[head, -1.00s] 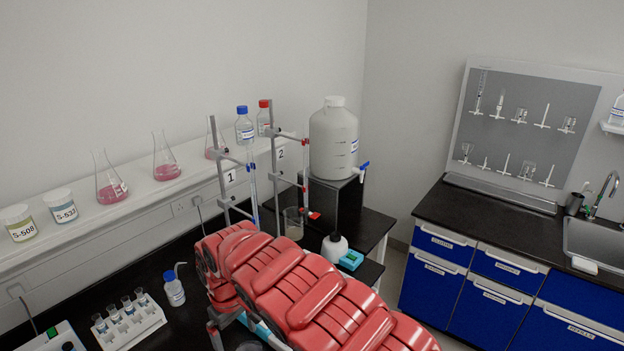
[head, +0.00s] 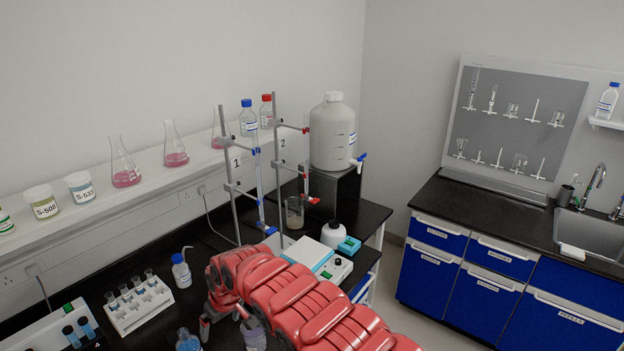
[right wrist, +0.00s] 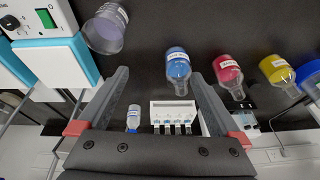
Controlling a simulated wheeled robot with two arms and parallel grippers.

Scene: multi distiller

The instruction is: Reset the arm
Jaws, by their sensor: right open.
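My right arm, in red padding, comes up from the bottom of the head view. Its gripper (head: 224,318) is small there and partly hidden by the padding, above the black bench. In the right wrist view the gripper (right wrist: 158,75) has its two grey fingers spread wide, with nothing held between them. A bottle with blue contents (right wrist: 178,70) shows near the right finger, and a white tube rack (right wrist: 173,112) shows between the fingers. My left gripper is not in view.
The head view shows burette stands (head: 232,190), a white stirrer (head: 318,259), a beaker (head: 294,212), a wash bottle (head: 181,271) and the tube rack (head: 138,303) on the bench. A large white carboy (head: 332,135) stands on a black box (head: 338,185). Flasks (head: 122,168) line the shelf.

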